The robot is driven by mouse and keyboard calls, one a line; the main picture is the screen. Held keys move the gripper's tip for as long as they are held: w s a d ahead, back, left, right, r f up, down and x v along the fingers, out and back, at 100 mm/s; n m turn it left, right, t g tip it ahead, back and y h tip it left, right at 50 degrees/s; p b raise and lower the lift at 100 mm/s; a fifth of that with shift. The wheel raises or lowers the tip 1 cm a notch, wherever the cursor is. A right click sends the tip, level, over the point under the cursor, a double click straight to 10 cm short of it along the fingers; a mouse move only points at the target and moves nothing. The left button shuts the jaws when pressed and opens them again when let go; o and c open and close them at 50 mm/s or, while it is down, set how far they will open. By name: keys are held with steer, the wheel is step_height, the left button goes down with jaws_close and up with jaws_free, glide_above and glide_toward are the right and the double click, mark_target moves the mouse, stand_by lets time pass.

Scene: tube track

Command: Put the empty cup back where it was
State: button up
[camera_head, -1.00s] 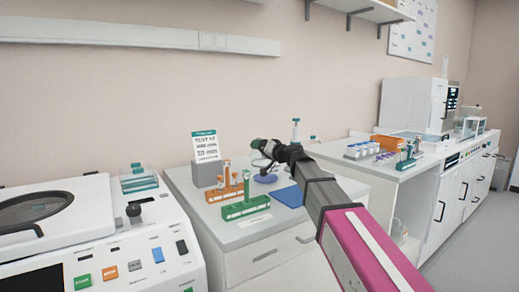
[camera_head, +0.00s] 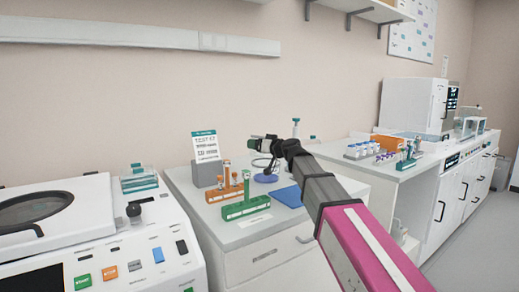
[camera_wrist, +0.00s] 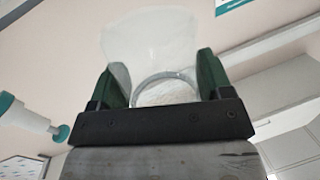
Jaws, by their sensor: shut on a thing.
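A clear, translucent cup (camera_wrist: 150,45) is between the two green fingers of my gripper (camera_wrist: 162,72) in the wrist view. The gripper is shut on it, and a round rim faces the camera. In the head view my gripper (camera_head: 252,143) is above the back of the white counter, pointing left. The cup is too faint to make out there. A round blue disc (camera_head: 266,178) lies on the counter below and slightly right of the gripper. Whether the cup holds anything cannot be told.
An orange rack (camera_head: 224,193) and a green rack (camera_head: 246,208) of tubes stand left of the disc, near a sign (camera_head: 205,146). A blue mat (camera_head: 288,196) lies to the right. A teal-capped bottle (camera_head: 296,130) stands behind. A white machine (camera_head: 100,240) fills the left.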

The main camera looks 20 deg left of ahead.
steer(key=shift+s+a+n, duration=0.4)
steer(key=shift+s+n, duration=0.25)
steer(key=shift+n, duration=0.55)
